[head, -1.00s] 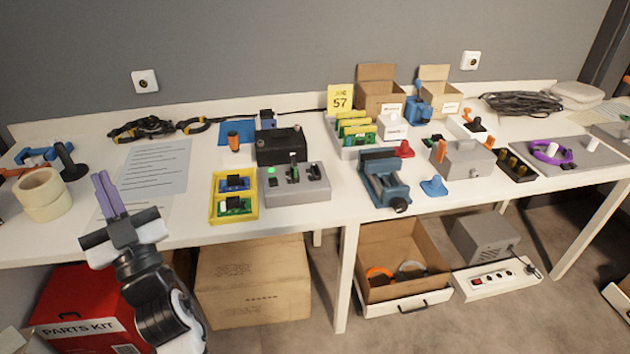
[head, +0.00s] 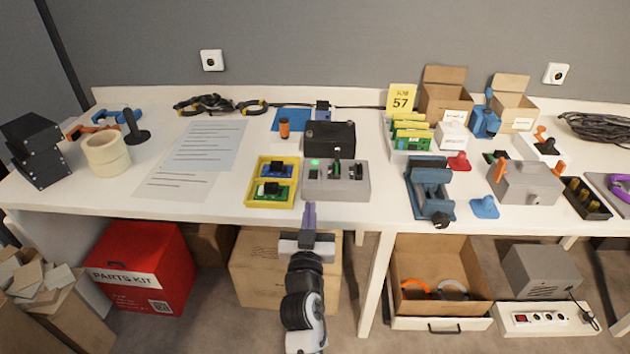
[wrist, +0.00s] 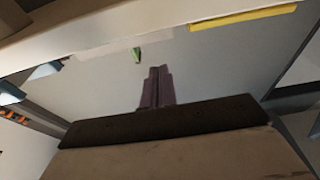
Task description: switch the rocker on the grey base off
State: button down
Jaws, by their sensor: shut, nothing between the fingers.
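A grey base (head: 336,193) stands near the front edge of the table, with a lit green lamp (head: 315,162) at its left. Small black controls and an upright lever (head: 337,166) are on its top. Which of these is the rocker, and its position, is too small to tell. My gripper (head: 309,208) is shut and empty, its purple fingers upright at the table's front edge, just in front of the base's left part and apparently apart from it. The fingers also show in the wrist view (wrist: 157,88); the base is not clearly recognisable there.
A yellow tray (head: 250,193) with circuit boards sits left of the base, and a black box (head: 330,138) stands behind it. A blue vise (head: 430,188) and another grey box (head: 527,187) stand to the right. Bare white tabletop (head: 385,205) lies between base and vise.

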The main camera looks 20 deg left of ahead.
aim_at(313, 185)
jog(key=p+x, duration=0.4)
jog(key=x, duration=0.5)
jog(key=shift+w+r, duration=0.15)
jog(key=shift+w+a, duration=0.15)
jog(key=shift+w, duration=0.15)
jog(key=shift+b, duration=0.3)
jog(key=f+b, duration=0.1)
jog(key=b, duration=0.2)
jog(key=shift+f+t, duration=0.2)
jog(key=shift+t, duration=0.1)
jog(key=shift+r, duration=0.3)
jog(key=shift+r+p, duration=0.15)
jog(key=shift+p, duration=0.15)
